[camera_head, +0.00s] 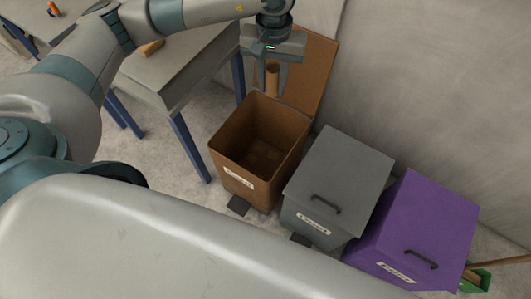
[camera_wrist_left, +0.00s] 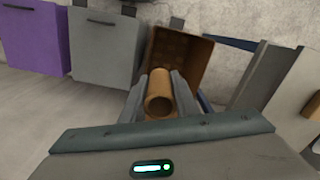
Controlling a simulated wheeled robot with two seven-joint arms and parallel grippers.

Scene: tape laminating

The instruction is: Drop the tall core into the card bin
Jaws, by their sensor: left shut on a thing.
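The tall core is a brown cardboard tube (camera_head: 271,78), held upright between the fingers of my left gripper (camera_head: 268,84). In the left wrist view the tube (camera_wrist_left: 158,94) shows its open round end between the two fingers (camera_wrist_left: 159,95). The card bin (camera_head: 240,178) is brown with its lid up at the back, and its inside looks empty. The gripper and tube show over the bin's back part, in front of the raised lid (camera_head: 308,72). In the left wrist view the bin (camera_wrist_left: 183,50) is partly hidden behind the tube. My right gripper is not in view.
A grey bin (camera_head: 338,175) and a purple bin (camera_head: 418,232), both with closed lids, stand to the right of the card bin. A table (camera_head: 180,72) with blue legs stands to the left. A green dustpan (camera_head: 478,281) lies at the far right. A wall is behind.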

